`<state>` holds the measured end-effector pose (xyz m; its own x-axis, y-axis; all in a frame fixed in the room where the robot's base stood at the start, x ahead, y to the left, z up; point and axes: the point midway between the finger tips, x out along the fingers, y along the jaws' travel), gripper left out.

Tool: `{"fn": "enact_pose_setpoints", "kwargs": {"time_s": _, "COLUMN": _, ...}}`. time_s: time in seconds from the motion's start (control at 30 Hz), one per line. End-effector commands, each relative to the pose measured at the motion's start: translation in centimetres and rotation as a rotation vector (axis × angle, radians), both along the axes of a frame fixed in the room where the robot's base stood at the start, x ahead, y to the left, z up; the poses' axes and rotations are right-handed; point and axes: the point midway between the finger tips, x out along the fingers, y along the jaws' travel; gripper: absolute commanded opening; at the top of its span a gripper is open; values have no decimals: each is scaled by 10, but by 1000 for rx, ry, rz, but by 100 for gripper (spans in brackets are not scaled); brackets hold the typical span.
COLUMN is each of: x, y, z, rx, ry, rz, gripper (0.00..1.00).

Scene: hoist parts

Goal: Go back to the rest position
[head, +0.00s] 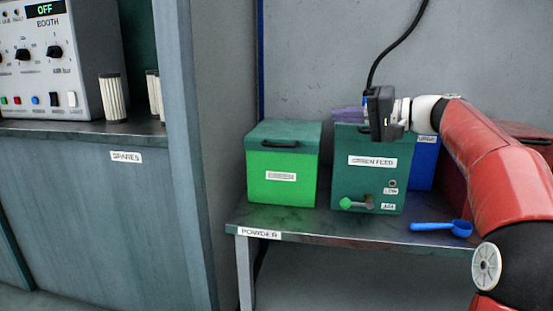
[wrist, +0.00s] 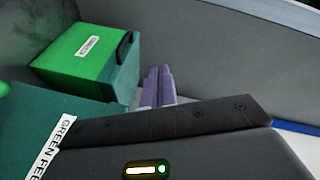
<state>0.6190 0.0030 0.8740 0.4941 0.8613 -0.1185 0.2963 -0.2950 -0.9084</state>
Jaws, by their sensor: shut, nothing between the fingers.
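My gripper (head: 336,115) is at the end of the red arm, level with the top of the teal GREEN FEED box (head: 375,180) on the powder bench. Its black hand points left in the head view. Its two purplish-grey fingers (wrist: 157,72) are together, with nothing between them. In the wrist view the fingers point past the bright green bin (wrist: 85,58), and the GREEN FEED box (wrist: 55,130) is at lower left. The hand hides part of the feed box's top in the head view.
The bright green bin (head: 282,180) with a teal lid stands left of the feed box. A blue bin (head: 424,165) is behind it at right. A blue scoop (head: 442,227) lies on the bench (head: 300,222). A black cable (head: 395,45) hangs above the hand. A grey partition (head: 190,150) stands left.

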Motion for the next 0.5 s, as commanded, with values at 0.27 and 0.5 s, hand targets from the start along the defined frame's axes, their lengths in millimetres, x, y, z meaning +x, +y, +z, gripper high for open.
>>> {"fn": "enact_pose_setpoints", "kwargs": {"time_s": 0.27, "x": -53, "y": 58, "z": -35, "rx": -284, "ry": 157, "rz": -44, "gripper": 0}}
{"fn": "enact_pose_setpoints", "kwargs": {"time_s": 0.5, "x": -164, "y": 71, "z": -93, "rx": -694, "ry": 283, "rz": -141, "gripper": 0}}
